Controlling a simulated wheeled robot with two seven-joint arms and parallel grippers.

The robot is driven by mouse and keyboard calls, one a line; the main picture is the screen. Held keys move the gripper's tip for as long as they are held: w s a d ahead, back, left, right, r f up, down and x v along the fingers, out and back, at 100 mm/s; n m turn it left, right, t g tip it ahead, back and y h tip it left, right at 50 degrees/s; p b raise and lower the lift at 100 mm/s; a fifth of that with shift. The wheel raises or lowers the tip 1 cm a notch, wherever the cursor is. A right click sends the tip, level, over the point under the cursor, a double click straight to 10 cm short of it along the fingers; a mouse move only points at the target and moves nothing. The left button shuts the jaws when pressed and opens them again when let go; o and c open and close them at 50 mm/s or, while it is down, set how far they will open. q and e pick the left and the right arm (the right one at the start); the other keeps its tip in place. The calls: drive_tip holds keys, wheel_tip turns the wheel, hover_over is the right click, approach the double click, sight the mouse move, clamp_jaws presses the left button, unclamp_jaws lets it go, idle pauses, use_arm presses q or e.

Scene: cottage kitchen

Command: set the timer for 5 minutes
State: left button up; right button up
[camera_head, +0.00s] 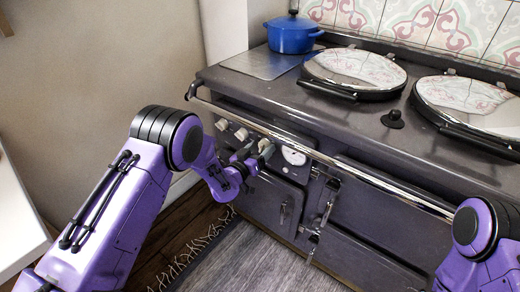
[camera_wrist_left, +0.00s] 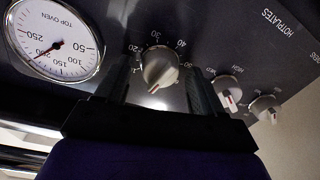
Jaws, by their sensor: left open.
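The timer knob (camera_wrist_left: 160,67) is a pale round dial with a ring of minute numbers, 30 and 40 among them, on the dark range front. In the left wrist view it sits between the two fingers of my left gripper (camera_wrist_left: 160,72). The fingers are open, one on each side, with visible gaps to the knob. In the head view my left gripper (camera_head: 259,152) is at the range's control panel below the rail, and its fingers hide most of the knob. My right gripper is out of view.
A top oven gauge (camera_wrist_left: 55,40) is beside the timer knob. Two more knobs (camera_wrist_left: 228,91) (camera_wrist_left: 265,107) are on its other side. A chrome rail (camera_head: 300,145) runs above the panel. A blue pot (camera_head: 292,34) stands on the range top. A rug (camera_head: 255,262) lies below.

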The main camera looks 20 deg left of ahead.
use_arm(q)
drive_tip(key=c, duration=1)
drive_tip(key=shift+c, duration=0.2)
idle(0.3)
drive_tip(key=o, duration=1)
drive_tip(key=shift+o, duration=0.2)
drive_tip(key=v, duration=1)
drive_tip(key=shift+s+b, duration=0.3)
drive_tip(key=shift+a, duration=0.1)
